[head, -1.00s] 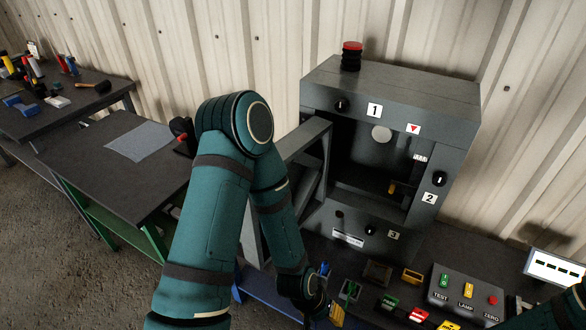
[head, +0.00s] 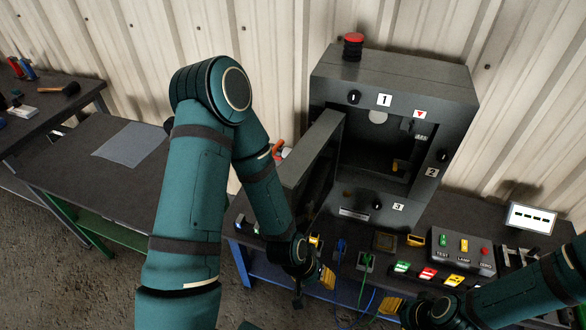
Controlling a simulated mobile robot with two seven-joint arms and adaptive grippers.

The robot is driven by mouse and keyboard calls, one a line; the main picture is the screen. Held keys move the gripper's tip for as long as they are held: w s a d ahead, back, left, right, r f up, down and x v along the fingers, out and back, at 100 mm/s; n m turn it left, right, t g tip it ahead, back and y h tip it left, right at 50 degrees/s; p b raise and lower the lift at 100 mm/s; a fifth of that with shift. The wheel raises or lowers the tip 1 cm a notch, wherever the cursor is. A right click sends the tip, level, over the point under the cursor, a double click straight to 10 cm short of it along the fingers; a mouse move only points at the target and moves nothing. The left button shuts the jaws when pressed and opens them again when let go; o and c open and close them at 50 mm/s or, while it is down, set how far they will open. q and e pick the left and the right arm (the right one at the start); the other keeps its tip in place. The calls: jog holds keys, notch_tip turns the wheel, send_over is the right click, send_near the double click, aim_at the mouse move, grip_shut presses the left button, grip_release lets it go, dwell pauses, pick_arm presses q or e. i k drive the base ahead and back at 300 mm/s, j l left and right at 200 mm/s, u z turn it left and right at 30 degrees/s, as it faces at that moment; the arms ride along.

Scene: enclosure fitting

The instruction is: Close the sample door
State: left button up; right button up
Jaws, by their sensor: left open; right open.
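The sample door (head: 308,165) is a grey framed panel on the left side of the dark grey enclosure (head: 388,85). It stands swung open toward me, and the opening of the enclosure shows a dark interior (head: 378,150). My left gripper (head: 328,278) is low, in front of the bench edge and below the door, apart from it; its yellow-tipped fingers are open and empty. My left arm hides part of the space left of the door. My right gripper (head: 392,306) is at the bottom, open and empty, in front of the bench.
Coloured connectors and cables lie along the bench front. A red button (head: 353,40) tops the enclosure. A side table (head: 75,170) with a grey sheet stands left.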

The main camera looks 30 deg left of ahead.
aim_at(306, 173)
jog(key=k+j+z, duration=0.1)
jog(key=j, duration=0.2)
jog(key=k+j+z, duration=0.1)
jog(key=j, duration=0.2)
jog(key=k+j+z, duration=0.1)
jog(key=j, duration=0.2)
jog(key=j+z, duration=0.3)
jog(key=j, duration=0.7)
jog(key=k, duration=0.05)
